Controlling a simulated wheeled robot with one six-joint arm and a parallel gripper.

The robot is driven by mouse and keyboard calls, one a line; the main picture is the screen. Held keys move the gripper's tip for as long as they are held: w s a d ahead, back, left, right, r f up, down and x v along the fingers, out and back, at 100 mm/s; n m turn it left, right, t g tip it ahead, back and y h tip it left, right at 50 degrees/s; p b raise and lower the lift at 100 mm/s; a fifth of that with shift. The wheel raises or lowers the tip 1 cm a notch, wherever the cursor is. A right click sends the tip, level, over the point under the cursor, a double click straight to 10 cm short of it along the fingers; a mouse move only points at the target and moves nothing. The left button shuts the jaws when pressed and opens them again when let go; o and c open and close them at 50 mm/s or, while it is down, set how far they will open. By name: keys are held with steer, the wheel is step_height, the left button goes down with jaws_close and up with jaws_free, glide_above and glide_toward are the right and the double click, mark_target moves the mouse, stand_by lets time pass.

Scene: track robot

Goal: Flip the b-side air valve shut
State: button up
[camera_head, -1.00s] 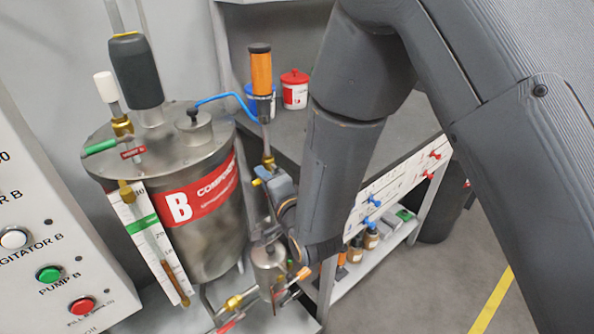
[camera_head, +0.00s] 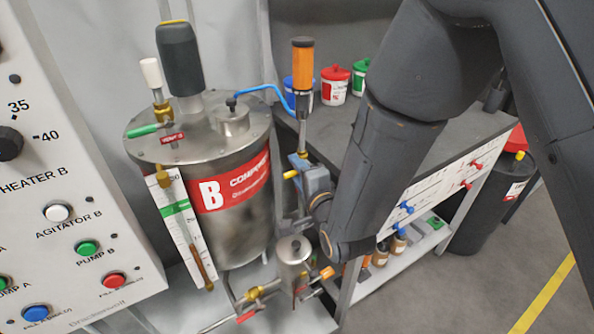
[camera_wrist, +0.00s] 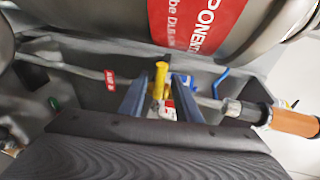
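A valve with a yellow lever (camera_head: 291,174) sits on the upright pipe below an orange-handled cylinder (camera_head: 303,66), beside the tank marked B (camera_head: 228,225). I take it for the b-side air valve. My gripper (camera_head: 306,178) is at this lever, its fingers partly hidden in the head view. In the wrist view my gripper (camera_wrist: 158,92) is open, with two dark blue fingers apart, and the yellow lever (camera_wrist: 160,78) shows between their tips. I cannot tell whether a finger touches it. A red tag (camera_wrist: 110,80) hangs on a pipe to the left.
A control panel (camera_head: 55,190) stands at left. A blue hose (camera_head: 265,88) arches from the tank lid to the pipe. Small pipes with brass fittings (camera_head: 254,293) and a small steel pot (camera_head: 294,252) lie below my gripper. A workbench (camera_head: 375,122) stands behind my arm.

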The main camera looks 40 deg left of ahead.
steer(key=shift+s, duration=0.1)
steer(key=b+v, duration=0.1)
steer(key=v, duration=0.6)
steer(key=shift+d, duration=0.35)
steer(key=shift+s, duration=0.15)
